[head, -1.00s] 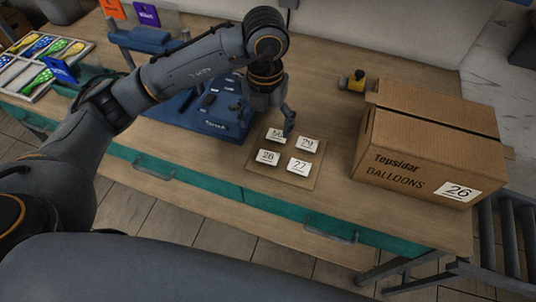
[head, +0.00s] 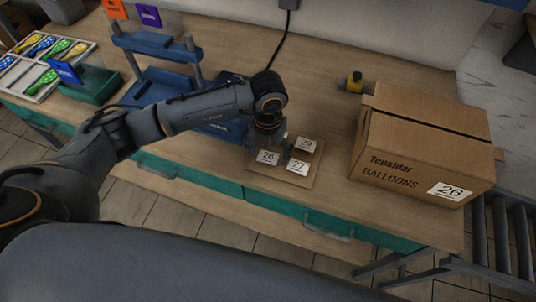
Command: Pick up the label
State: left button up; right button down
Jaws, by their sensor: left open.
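Small white number labels lie on a square brown board (head: 277,180) on the wooden table. Three show: one reading 29 (head: 306,144), one reading 27 (head: 297,167), and a front left one (head: 267,158) whose number looks like 26 or 28. The back left label is hidden behind my left gripper (head: 270,148). My left gripper points down over the back left of the board, open. Whether its fingertips touch a label cannot be told. My right gripper is not in view.
A cardboard box (head: 395,150) marked Tepsidar Balloons, with a 26 label (head: 450,191), stands to the right of the board. A blue press-like stand (head: 150,45) is behind my left arm.

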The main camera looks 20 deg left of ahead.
pick_arm(q)
jog(key=shift+f+b, duration=0.25)
jog(key=shift+b, duration=0.1)
dwell(0.3)
jog(key=c, duration=0.8)
